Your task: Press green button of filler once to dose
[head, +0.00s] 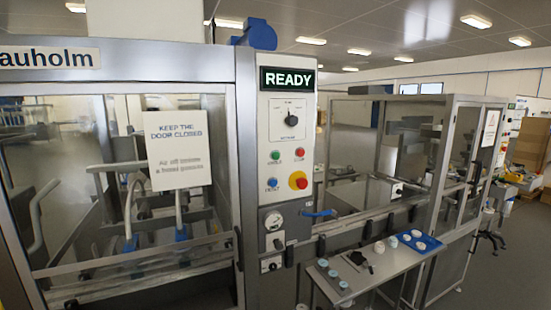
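The filler's control panel (287,205) stands upright in the middle of the head view. Its green button (275,155) is on the panel's left side, below the selector knob (291,120). A red button (300,152) is just right of it. A blue button (271,183) and a red emergency stop on a yellow base (298,181) are below. The display (287,79) at the top reads READY. Nothing covers the green button. Neither of my grippers shows in this view.
A glazed machine door with a "keep the door closed" sign (178,149) fills the left. A narrow side table (385,274) at lower right carries small pale-blue jars (333,274), a black item (357,258) and a blue tray (432,241) with white pieces. A glass enclosure stands behind.

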